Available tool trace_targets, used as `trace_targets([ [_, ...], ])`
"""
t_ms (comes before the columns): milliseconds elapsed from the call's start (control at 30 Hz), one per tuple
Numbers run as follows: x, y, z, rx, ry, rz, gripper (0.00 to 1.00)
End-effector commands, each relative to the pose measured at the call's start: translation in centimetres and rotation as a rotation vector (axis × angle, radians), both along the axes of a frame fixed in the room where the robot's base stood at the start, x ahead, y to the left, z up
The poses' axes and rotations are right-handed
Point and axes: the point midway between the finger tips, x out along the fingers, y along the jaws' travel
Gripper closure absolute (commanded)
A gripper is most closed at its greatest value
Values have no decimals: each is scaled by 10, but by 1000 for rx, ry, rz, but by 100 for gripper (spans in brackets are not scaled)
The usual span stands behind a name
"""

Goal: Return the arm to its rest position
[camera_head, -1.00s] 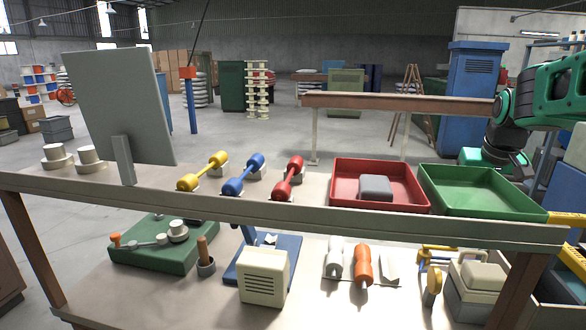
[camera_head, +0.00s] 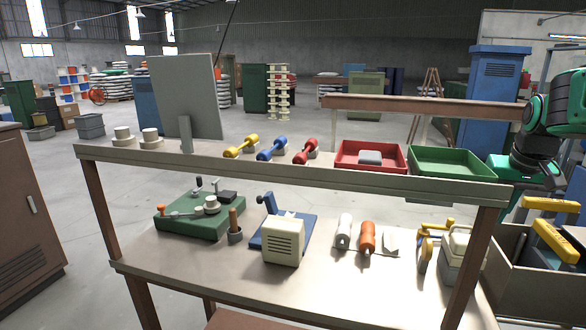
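My arm shows at the right edge of the head view, green and black, bent with its upper link near the top. My gripper (camera_head: 522,174) hangs at the arm's lower end, to the right of the green tray (camera_head: 452,163). Its fingers are too small and hidden to tell whether they are open or shut, and I see nothing held in it. On the upper shelf, yellow (camera_head: 241,146), blue (camera_head: 272,148) and red (camera_head: 305,151) spools lie on small holders. A grey block (camera_head: 370,157) lies in the red tray (camera_head: 343,156).
A workbench (camera_head: 190,272) below the shelf carries a green base plate (camera_head: 190,225), a blue fixture, a cream box (camera_head: 283,241) and white and orange cylinders. A grey bin (camera_head: 515,285) with yellow-handled things stands at right. A brown cabinet (camera_head: 25,215) stands at left.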

Motion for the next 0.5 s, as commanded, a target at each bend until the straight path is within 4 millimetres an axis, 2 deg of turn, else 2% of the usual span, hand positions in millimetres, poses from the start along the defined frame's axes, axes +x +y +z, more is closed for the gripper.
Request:
trace_targets([
  [33,0,-1,0,0,0,-1,100],
  [267,-54,9,-18,34,55,-46,100],
  [500,-116,27,-41,73,124,-89,100],
])
